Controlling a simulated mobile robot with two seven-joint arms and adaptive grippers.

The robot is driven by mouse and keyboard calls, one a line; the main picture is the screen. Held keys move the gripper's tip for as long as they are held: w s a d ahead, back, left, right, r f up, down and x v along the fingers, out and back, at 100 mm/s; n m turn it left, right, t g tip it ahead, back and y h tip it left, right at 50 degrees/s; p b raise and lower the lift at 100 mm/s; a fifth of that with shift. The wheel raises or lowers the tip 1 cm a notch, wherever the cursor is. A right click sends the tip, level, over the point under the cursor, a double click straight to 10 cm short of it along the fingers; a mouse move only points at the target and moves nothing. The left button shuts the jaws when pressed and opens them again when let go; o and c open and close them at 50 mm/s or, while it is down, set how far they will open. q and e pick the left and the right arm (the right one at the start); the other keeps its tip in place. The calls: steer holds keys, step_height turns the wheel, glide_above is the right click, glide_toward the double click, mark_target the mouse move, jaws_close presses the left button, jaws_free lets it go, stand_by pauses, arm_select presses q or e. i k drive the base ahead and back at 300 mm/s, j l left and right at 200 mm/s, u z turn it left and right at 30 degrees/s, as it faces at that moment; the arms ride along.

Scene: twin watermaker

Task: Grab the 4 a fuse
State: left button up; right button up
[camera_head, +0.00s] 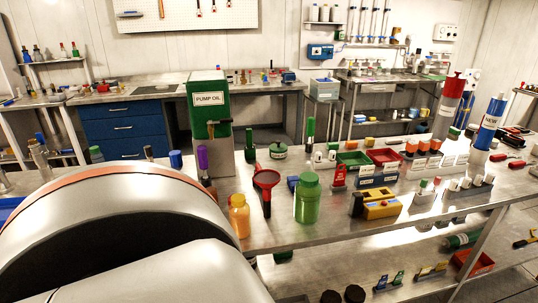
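I cannot pick out a 4 A fuse for sure; the small parts and their labels are too small to read. On the right half of the steel bench (335,225) stands a blue holder with white labels (377,181). Right of it is a row of white labelled holders (455,161). In front of these, small white and coloured cylinders stand in a grey rack (468,190). A large white and orange link of my own arm fills the lower left and hides part of the bench. Neither gripper shows.
Tall red-and-white (450,105) and blue-and-white (491,122) cylinders stand at right. The front edge is mostly clear.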

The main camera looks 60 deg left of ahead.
mark_target(332, 156)
steer(key=u, duration=1.4)
steer(key=i+l, duration=0.05)
